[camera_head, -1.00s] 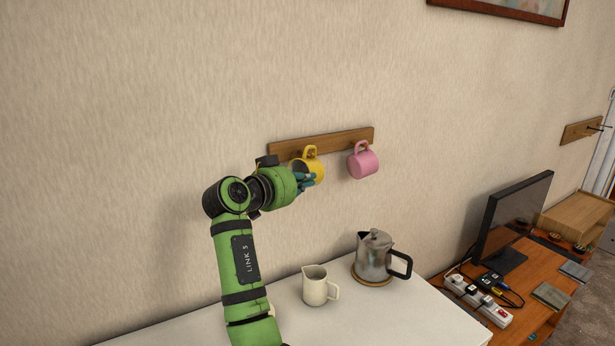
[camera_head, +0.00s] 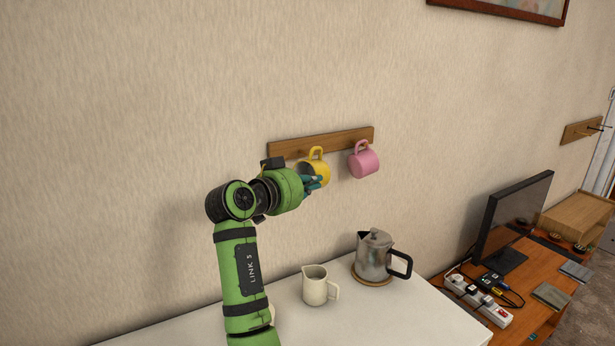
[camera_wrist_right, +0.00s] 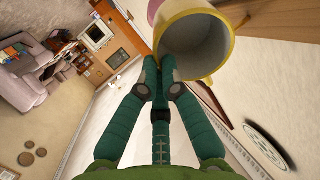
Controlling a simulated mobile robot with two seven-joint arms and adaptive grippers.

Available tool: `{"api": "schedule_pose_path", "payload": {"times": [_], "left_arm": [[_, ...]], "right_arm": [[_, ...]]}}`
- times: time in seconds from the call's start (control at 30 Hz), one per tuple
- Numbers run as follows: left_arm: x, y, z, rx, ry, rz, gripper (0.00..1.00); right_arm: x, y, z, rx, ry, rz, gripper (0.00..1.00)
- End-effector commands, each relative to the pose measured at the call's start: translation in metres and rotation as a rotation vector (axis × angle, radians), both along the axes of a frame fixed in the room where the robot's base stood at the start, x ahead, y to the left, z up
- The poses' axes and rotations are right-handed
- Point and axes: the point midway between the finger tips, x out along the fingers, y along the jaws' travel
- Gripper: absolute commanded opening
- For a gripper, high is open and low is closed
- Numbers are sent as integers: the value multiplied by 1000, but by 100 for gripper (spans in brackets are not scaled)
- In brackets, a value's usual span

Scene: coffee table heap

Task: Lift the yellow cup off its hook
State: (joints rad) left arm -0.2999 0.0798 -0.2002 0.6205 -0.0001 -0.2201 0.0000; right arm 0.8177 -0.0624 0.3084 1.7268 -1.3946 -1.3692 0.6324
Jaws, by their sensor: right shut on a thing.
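The yellow cup (camera_head: 322,172) is in front of the left part of a wooden wall rail (camera_head: 300,147), with its handle upward. I cannot see whether the handle still rests on a hook. My right gripper (camera_head: 316,183) is at the cup's lower front side, its teal fingers shut on it. In the right wrist view the yellow rim and pale inside of the cup (camera_wrist_right: 196,45) are close up. The fingertips (camera_wrist_right: 163,68) meet at the cup's near wall there. My left gripper is not in view.
A pink cup (camera_head: 363,162) hangs on the rail just right of the yellow cup. Below, a white cabinet top (camera_head: 415,318) holds a cream jug (camera_head: 314,287) and a metal kettle (camera_head: 374,256). A screen (camera_head: 513,222) stands on a wooden desk at right.

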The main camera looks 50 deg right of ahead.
Motion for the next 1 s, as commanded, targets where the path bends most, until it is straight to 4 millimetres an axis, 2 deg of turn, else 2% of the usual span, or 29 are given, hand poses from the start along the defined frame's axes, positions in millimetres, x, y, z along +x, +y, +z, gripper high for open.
{"api": "schedule_pose_path", "payload": {"times": [1.0], "left_arm": [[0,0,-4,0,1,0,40]], "right_arm": [[-49,16,1,-1,0,1,0]]}}
